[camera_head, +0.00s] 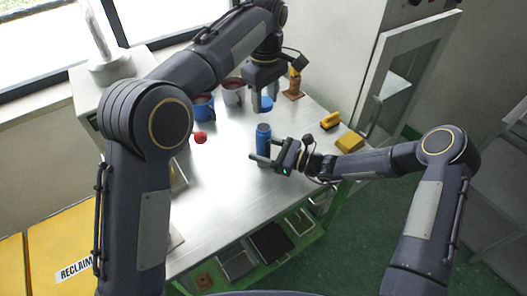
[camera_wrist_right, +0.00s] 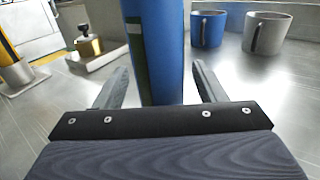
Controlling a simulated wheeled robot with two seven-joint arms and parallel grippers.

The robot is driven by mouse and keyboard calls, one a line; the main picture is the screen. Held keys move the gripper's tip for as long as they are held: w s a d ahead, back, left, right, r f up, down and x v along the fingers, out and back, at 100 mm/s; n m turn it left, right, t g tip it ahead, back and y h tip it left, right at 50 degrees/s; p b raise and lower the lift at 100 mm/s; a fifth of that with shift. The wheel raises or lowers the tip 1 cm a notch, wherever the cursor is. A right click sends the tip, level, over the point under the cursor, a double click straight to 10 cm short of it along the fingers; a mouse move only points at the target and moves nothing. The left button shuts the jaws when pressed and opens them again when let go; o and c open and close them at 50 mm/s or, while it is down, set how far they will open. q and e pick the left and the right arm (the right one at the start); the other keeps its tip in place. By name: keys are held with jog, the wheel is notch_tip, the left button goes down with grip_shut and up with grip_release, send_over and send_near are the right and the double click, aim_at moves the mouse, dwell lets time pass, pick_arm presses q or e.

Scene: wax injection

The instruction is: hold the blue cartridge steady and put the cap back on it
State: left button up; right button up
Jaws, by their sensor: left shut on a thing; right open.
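The blue cartridge (camera_head: 263,146) stands upright on the metal table, its dark top uncovered. My right gripper (camera_head: 268,160) is open at the cartridge's lower part. In the right wrist view the cartridge (camera_wrist_right: 162,50) stands between the two open fingers (camera_wrist_right: 160,85), with a gap on each side; its top is out of that picture. My left gripper (camera_head: 265,98) points down above and behind the cartridge, shut on the blue cap (camera_head: 267,104). The cap is apart from the cartridge, and the fingers partly hide it.
A blue mug (camera_head: 203,107) and a grey mug (camera_head: 233,93) stand at the back. A red thing (camera_head: 200,138) lies on the left. The table front is clear.

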grip_shut()
pick_arm(q)
send_over(265, 128)
jog(key=shift+f, duration=2.5)
jog(key=shift+f, duration=0.1)
jog(key=shift+f, duration=0.8)
jog(key=shift+f, duration=0.6)
